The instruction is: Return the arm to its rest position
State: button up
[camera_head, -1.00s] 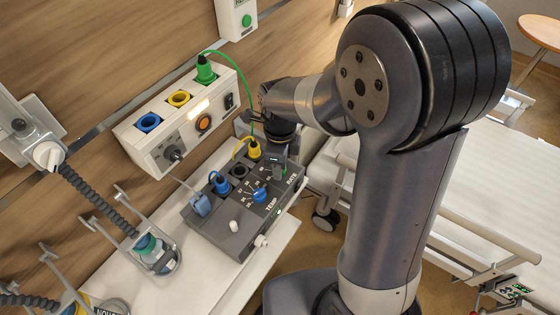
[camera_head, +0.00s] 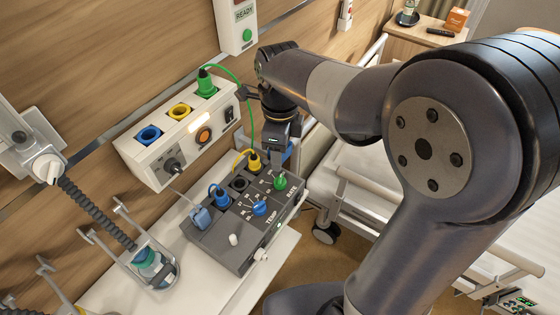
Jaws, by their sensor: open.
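My arm reaches in from the right, and its wrist hangs over the far end of the dark grey control box. My gripper (camera_head: 284,157) points down, above and apart from a green knob (camera_head: 280,183) on the box. The jaws are small and partly hidden by the wrist; nothing shows held between them. The control box (camera_head: 225,243) sits on a white shelf and also carries a blue knob (camera_head: 259,208), a yellow plug (camera_head: 254,162) and a blue plug (camera_head: 222,197).
A white wall unit (camera_head: 150,172) with coloured sockets stands behind the box; a green cable (camera_head: 245,84) loops close to my wrist. A jar (camera_head: 152,266) with a hose stands left. A bed rail (camera_head: 385,193) is right, and a bedside table (camera_head: 402,43) is at the back.

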aim_at(280, 178)
jog(key=shift+r, duration=0.55)
jog(key=shift+f, duration=0.1)
notch_tip(280, 178, down, 11)
jog(key=shift+r, duration=0.1)
jog(key=shift+r, duration=0.15)
dwell(0.4)
